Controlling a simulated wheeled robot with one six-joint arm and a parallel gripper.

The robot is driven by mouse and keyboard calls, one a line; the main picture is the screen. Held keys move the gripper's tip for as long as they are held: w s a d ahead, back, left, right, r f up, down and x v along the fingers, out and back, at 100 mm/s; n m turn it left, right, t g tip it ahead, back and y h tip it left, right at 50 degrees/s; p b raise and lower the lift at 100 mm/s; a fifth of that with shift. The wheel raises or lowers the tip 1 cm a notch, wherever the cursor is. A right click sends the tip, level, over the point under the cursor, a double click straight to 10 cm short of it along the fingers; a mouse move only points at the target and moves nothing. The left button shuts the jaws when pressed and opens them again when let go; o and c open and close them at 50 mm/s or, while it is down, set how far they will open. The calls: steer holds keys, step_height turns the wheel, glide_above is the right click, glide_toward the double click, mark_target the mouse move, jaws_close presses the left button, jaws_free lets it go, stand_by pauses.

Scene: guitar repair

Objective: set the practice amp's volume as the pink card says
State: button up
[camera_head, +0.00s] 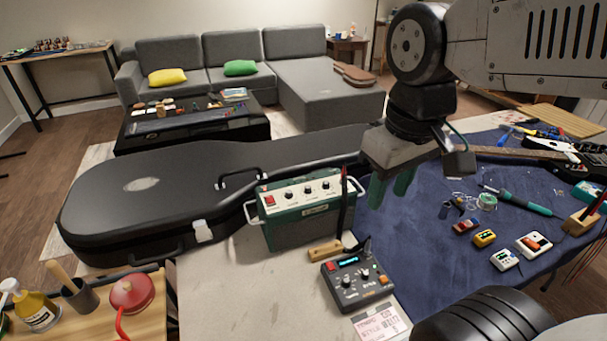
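The practice amp, a green box (300,224) with a pale top panel, stands on the light bench in the middle. Its panel carries a red switch (270,200) and a row of small dark knobs (307,190); their labels and pointer settings are too small to read. The pink card (382,325) lies at the bottom edge beside a dark pedal; it seems to start with "TEMPO", but the rest is unreadable. My gripper (390,189) hangs to the right of the amp, above the blue mat, fingers pointing down. Its green fingers are apart with nothing between them.
A dark pedal (357,282) with a lit display and a wooden-handled tool (325,251) lie before the amp. A thin dark upright piece (343,200) stands at the amp's right end. A black guitar case (150,205) lies behind. Small pedals and tools cover the blue mat (400,250).

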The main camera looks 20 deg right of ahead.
steer(key=w+f+n, duration=0.2)
steer(key=w+n, duration=0.5)
steer(key=w, duration=0.8)
steer(key=n+g, duration=0.1)
steer(key=n, duration=0.5)
glide_toward(308, 187)
steer(key=shift+s, duration=0.2)
steer(key=shift+w+a+f, duration=0.1)
steer(key=shift+w+f, duration=0.2)
steer(key=shift+f, duration=0.4)
step_height(308, 187, down, 7)
steer(key=shift+r, duration=0.1)
jaws_close()
